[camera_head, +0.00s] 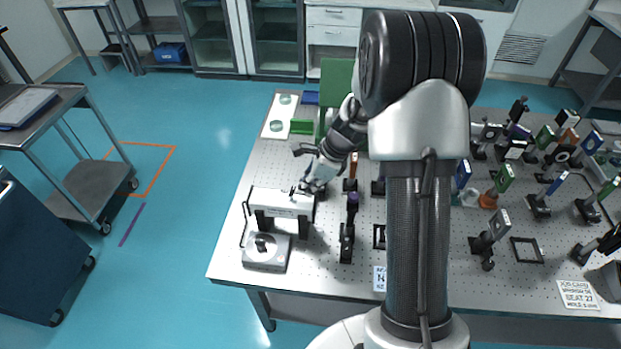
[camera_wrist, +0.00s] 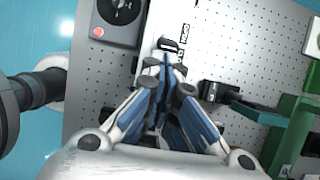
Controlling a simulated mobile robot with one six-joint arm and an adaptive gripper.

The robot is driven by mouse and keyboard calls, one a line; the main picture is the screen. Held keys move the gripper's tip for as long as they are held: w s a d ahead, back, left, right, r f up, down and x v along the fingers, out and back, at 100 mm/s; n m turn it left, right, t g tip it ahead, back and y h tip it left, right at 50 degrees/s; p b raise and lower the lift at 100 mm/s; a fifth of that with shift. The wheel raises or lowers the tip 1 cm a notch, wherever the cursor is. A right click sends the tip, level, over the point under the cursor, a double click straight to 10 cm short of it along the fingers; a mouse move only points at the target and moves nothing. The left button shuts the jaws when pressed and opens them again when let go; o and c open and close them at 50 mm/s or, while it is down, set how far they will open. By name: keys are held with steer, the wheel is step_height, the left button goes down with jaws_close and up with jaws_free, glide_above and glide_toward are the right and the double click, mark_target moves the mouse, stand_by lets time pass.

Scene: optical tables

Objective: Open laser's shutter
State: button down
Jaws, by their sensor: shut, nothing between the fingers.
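The laser is a white box on black legs (camera_head: 283,203) at the left front of the optical table. Its white top also shows in the wrist view (camera_wrist: 157,28), with a small label. A small dark part, seemingly the shutter (camera_wrist: 168,44), sits at the end of the laser nearest my gripper. My gripper (camera_wrist: 167,60) is shut and empty, its fingertips right at this dark part. I cannot tell whether they touch it. In the head view my gripper (camera_head: 308,186) is at the laser's right end, and the shutter is too small to make out there.
A grey control box with a black knob (camera_head: 266,252) stands in front of the laser. Dark optics mounts (camera_head: 347,240) stand to its right, and many more fill the table's right side. The perforated table (camera_head: 228,250) is bare at the left.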

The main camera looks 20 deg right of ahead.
steer(key=r+h+p, duration=0.1)
steer(key=p, duration=0.3)
steer(key=a+r+g+h+p, duration=0.1)
steer(key=p, duration=0.2)
steer(key=shift+w+a+p, duration=0.15)
steer(key=shift+w+p, duration=0.2)
steer(key=shift+p, duration=0.05)
steer(key=p, duration=0.1)
steer(key=h+p, duration=0.1)
steer(key=shift+w+a+g+p, duration=0.2)
steer(key=shift+a+g+p, duration=0.05)
steer(key=shift+g+p, duration=0.15)
steer(key=shift+w+a+f+p, duration=0.15)
steer(key=shift+a+p, duration=0.05)
steer(key=shift+p, duration=0.25)
steer(key=shift+d+f, duration=0.1)
steer(key=shift+r+p, duration=0.35)
steer(key=shift+r, duration=0.5)
